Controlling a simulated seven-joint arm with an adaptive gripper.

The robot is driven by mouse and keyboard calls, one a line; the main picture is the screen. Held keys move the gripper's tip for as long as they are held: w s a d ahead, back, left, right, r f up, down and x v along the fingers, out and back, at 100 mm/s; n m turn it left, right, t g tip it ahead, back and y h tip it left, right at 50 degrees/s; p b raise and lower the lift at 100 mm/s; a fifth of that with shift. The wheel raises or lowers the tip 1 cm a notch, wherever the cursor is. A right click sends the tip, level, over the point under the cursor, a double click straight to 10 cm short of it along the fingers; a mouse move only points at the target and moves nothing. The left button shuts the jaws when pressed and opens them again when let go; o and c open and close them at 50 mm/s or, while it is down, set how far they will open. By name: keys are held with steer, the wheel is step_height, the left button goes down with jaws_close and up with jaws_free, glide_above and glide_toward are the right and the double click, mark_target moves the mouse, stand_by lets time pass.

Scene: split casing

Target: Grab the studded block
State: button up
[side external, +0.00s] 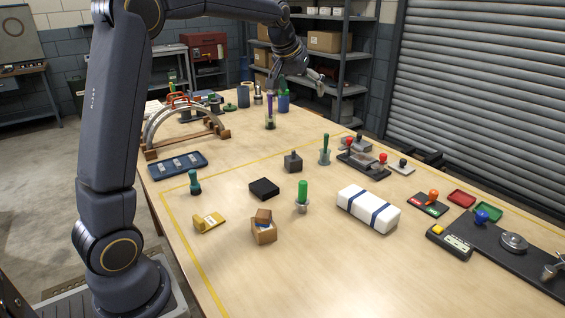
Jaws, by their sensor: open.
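A small dark grey block (293,162) with a short knob or stud on top stands upright near the middle of the table. A flat black block (264,189) lies a little nearer the camera and to its left; its top looks plain at this size. I cannot tell for sure which one is the studded block, though the knobbed one fits better. My gripper (319,87) is open and empty, raised high over the far part of the table, well away from both blocks. Its fingers are small and partly hard to make out.
A green-handled tool in a cup (325,150) and a red-knobbed fixture (363,161) are right of the grey block.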

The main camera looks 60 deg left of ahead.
steer(key=w+a+f+g, duration=0.1)
steer(key=w+a+f, duration=0.2)
steer(key=a+f, duration=0.4)
steer(key=n+g, duration=0.1)
steer(key=g, duration=0.1)
glide_toward(293, 152)
steer(key=x, duration=0.6)
steer(key=shift+s+f, duration=0.1)
steer(key=shift+f, duration=0.35)
steer(key=x, duration=0.5)
steer(key=shift+w+a+f, duration=0.1)
steer(key=shift+w+f, duration=0.1)
steer(key=shift+f, duration=0.15)
steer(key=c, duration=1.8)
steer(key=shift+w+r+t, duration=0.1)
steer(key=shift+r+t, duration=0.05)
steer(key=shift+t, duration=0.15)
steer(key=shift+c, duration=0.3)
